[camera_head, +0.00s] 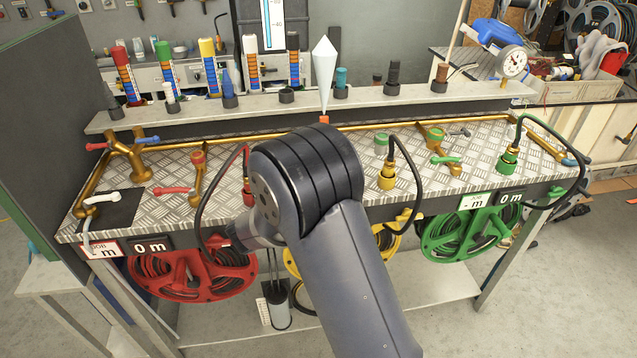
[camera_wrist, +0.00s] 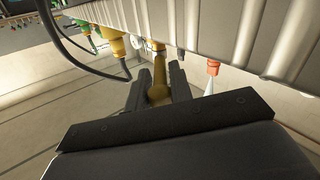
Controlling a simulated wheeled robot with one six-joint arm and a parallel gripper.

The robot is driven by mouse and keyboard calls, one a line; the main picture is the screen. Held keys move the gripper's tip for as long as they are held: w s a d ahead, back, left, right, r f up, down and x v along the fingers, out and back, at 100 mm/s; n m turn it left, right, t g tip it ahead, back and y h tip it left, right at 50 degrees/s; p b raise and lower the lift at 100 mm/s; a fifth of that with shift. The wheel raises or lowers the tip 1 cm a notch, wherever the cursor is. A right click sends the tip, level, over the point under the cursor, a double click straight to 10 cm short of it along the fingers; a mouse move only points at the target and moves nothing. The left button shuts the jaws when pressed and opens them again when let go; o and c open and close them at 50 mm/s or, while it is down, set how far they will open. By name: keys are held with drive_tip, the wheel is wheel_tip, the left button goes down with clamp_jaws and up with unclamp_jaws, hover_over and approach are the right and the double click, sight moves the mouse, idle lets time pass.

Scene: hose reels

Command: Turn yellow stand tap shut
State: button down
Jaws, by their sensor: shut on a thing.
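My gripper shows in the wrist view (camera_wrist: 159,70), its two dark fingers on either side of a yellow-brown handle (camera_wrist: 157,93), which I take for the yellow stand tap's lever. The fingers are shut on it. In the head view my arm hides the gripper, the lever and most of the yellow stand. The yellow hose socket (camera_head: 386,179) shows right of my arm with a black hose in it; it also shows in the wrist view (camera_wrist: 118,46). How far the tap is turned cannot be told.
The red stand's lever (camera_head: 172,190) is left and the green stand's lever (camera_head: 447,160) right on the bench (camera_head: 330,130). A pale cone with a red tip (camera_head: 324,75) stands behind my arm. Red (camera_head: 190,274) and green (camera_head: 466,232) reels hang below the front edge.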

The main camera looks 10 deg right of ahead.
drive_tip(key=c, duration=1.4)
unclamp_jaws()
drive_tip(key=shift+c, duration=0.2)
drive_tip(key=v, duration=1)
drive_tip(key=shift+s+a+b, duration=0.2)
drive_tip(key=shift+a+b, duration=0.05)
drive_tip(key=shift+b, duration=0.15)
